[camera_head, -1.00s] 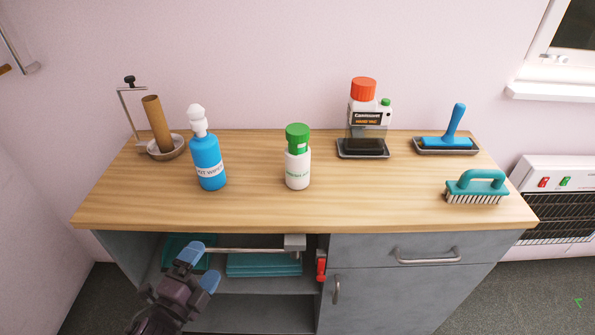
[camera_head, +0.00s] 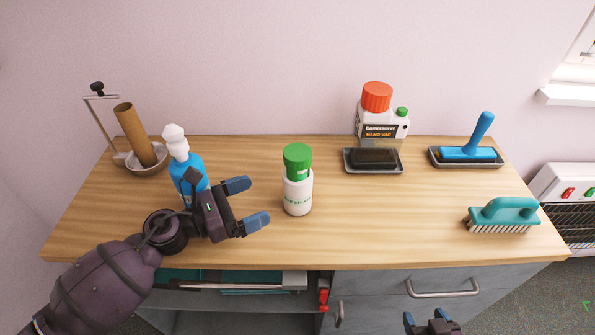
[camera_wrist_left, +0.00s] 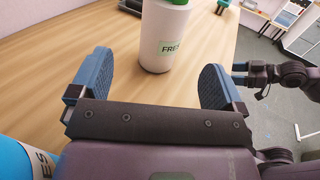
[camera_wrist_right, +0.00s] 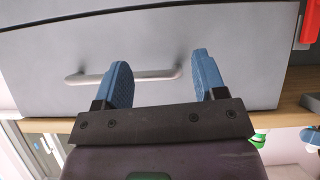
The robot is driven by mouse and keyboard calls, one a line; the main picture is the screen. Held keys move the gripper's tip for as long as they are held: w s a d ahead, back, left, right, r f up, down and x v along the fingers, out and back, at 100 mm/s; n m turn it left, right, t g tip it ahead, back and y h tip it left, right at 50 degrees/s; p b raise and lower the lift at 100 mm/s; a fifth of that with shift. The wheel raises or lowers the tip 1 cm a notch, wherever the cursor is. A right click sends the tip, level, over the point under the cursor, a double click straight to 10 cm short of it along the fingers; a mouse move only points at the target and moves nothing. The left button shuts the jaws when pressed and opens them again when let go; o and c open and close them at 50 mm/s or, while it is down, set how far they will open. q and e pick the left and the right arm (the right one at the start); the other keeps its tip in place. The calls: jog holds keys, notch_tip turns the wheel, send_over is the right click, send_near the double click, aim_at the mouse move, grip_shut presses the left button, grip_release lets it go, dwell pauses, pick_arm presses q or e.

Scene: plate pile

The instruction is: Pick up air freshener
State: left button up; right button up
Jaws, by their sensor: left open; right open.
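The air freshener (camera_head: 297,193) is a white bottle with a green top, standing upright on the wooden counter. My left gripper (camera_head: 252,203) is open and empty just left of it, fingers pointing towards it. In the left wrist view the bottle (camera_wrist_left: 164,38) stands ahead, beyond and between the two blue fingertips, not touching them. Its top is cut off there. My right gripper (camera_head: 429,322) is open and empty, low in front of the cabinet. The right wrist view shows its open fingers (camera_wrist_right: 160,80) before a grey drawer front.
The counter (camera_head: 390,220) right of the air freshener is clear.

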aim_at(284, 186)
pick_arm(q)
jog(key=x, duration=0.4)
jog(key=shift+s+d+r+p, duration=0.15)
jog(key=shift+d+r+p, duration=0.1)
jog(key=shift+p, duration=0.15)
jog(key=shift+d+f, duration=0.1)
jog(key=shift+d, duration=0.35)
jog(key=x, duration=0.2)
jog(key=p+x, duration=0.1)
jog(key=x, duration=0.1)
jog(key=shift+r, duration=0.35)
jog(key=shift+w+d+f, duration=0.1)
jog(key=shift+w+d, duration=0.4)
jog(key=shift+d, duration=0.05)
pick_arm(e)
notch_tip(284, 186, up, 2)
jog(key=shift+s+r, duration=0.15)
jog(key=shift+r, duration=0.1)
pick_arm(q)
jog(key=shift+c, duration=0.2)
jog(key=c, duration=1.1)
pick_arm(e)
jog(key=shift+s+d+f, duration=0.15)
jog(key=shift+s, duration=0.25)
